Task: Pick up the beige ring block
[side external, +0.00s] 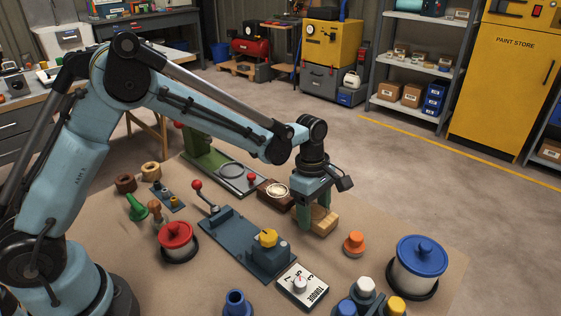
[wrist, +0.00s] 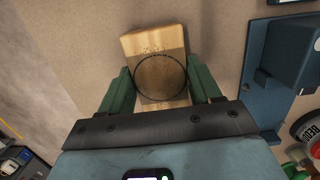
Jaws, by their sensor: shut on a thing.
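The beige ring block (side external: 323,222) is a light wooden block at the right of the work table's middle. In the wrist view the block (wrist: 152,43) has a dark thin ring on its face. My gripper (side external: 317,206) points down over it, with its green fingers on two opposite sides of the block. In the wrist view my gripper (wrist: 160,82) is shut on the block, which reaches out past the fingertips. The block is at or very near the table top; I cannot tell if it touches. The fingers hide part of its sides.
A blue-grey fixture (side external: 235,243) with a yellow knob stands left of the block. An orange knob (side external: 354,244) and a blue-lidded pot (side external: 417,266) are to the right. A brown block with a pale round top (side external: 276,194) is close behind-left. Bare table lies around the orange knob.

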